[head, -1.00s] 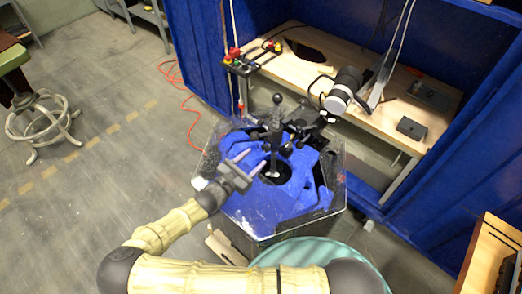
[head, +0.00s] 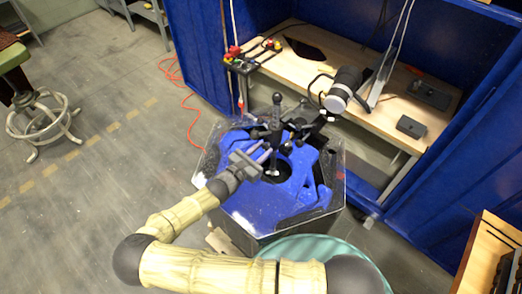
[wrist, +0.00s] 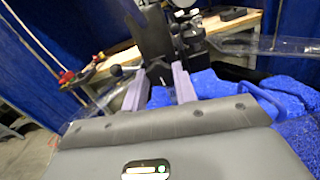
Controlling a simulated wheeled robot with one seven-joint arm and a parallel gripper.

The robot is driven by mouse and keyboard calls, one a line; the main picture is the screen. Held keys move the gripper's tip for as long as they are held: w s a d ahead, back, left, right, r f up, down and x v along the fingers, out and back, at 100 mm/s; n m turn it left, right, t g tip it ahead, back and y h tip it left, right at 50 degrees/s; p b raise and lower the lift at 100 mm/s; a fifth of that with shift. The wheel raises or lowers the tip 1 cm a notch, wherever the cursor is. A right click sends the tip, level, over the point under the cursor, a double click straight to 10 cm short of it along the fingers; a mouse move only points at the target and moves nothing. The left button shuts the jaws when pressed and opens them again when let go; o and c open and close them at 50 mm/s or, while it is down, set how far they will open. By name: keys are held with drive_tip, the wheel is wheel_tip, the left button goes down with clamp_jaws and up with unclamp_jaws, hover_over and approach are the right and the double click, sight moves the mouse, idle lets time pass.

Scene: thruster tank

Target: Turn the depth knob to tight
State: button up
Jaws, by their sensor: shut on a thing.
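The black upright stand (head: 276,122) with a ball top rises from the blue-covered tank top, with several black knobs and clamps around it. My gripper (head: 264,152) reaches in from the lower left at the stand's near side. In the wrist view its two pale fingers (wrist: 160,86) stand on either side of a dark part at the foot of the stand, and it is shut on this part, which I take as the depth knob (wrist: 159,73). The knob's outline is unclear and no markings on it can be read. A small ball-ended lever (wrist: 117,71) sticks out to the left.
The blue cover (head: 250,205) lies over the tank top, with a dark round opening beside the stand. A grey-black cylindrical device (head: 343,90) stands behind to the right. A wooden bench (head: 375,115) and blue curtains enclose the back. Open floor lies left.

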drive_tip(key=shift+m, duration=0.5)
drive_tip(key=o, duration=1)
drive_tip(key=shift+s, duration=0.1)
drive_tip(key=shift+s+a, duration=0.3)
drive_tip(key=shift+a, duration=0.2)
drive_tip(key=b+v, duration=0.2)
drive_tip(key=v, duration=1.4)
drive_tip(key=shift+s+a, duration=0.1)
drive_tip(key=shift+s, duration=0.1)
